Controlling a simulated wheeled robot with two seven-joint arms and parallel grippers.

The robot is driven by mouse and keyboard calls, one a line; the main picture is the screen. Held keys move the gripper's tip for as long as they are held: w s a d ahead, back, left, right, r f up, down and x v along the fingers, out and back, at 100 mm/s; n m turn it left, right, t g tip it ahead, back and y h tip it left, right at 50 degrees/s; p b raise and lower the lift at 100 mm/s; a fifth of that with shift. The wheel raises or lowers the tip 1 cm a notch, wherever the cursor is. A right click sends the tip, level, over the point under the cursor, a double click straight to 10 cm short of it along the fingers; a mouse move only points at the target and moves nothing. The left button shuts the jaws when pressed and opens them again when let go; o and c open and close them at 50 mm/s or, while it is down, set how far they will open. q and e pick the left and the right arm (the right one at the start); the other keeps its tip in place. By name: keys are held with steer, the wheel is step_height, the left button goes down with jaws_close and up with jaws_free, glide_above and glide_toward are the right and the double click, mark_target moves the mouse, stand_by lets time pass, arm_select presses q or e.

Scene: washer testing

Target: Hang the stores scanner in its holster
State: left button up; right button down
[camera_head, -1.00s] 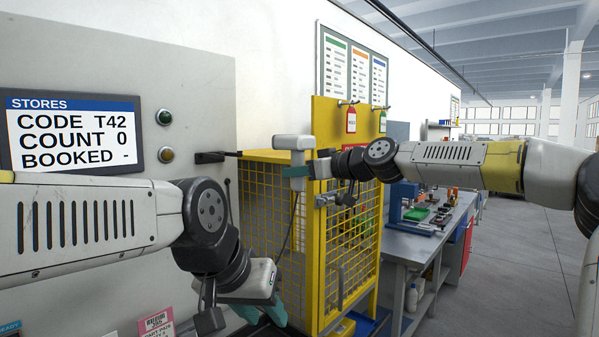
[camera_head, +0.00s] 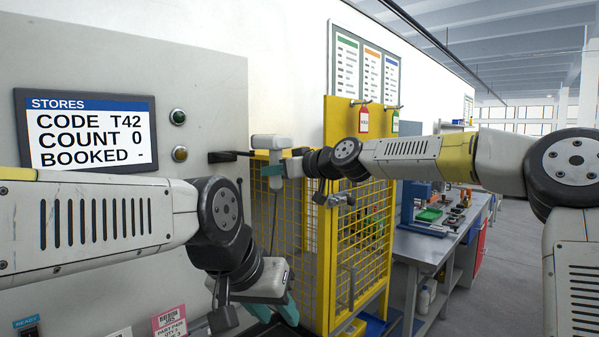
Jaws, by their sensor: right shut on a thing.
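The stores scanner (camera_head: 268,141) has a pale grey head and handle, with a dark cord hanging below it. A black bracket that looks like the holster (camera_head: 222,156) sticks out from the grey panel, just left of the scanner in the picture. Whether they touch cannot be told. My left gripper (camera_head: 277,309) is low in the view, below the scanner, with its teal fingers apart; nothing shows between them.
A yellow mesh cage (camera_head: 330,240) stands behind the scanner. A workbench (camera_head: 425,248) is further right. Printed labels (camera_head: 169,322) sit low left.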

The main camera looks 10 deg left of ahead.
steer(key=shift+w+a+f, duration=0.1)
steer(key=shift+w+a, duration=0.55)
steer(key=shift+a, duration=1.6)
steer(key=shift+w+a, duration=0.65)
steer(key=shift+a, duration=1.65)
steer(key=shift+w+a+f, duration=0.1)
steer(key=shift+w+a, duration=0.55)
steer(key=shift+a, duration=1.6)
steer(key=shift+r, duration=0.2)
steer(key=shift+f, duration=0.15)
steer(key=shift+f, duration=0.45)
steer(key=c, duration=1)
jaws_free()
steer(key=shift+o, duration=0.2)
steer(key=shift+d, duration=0.15)
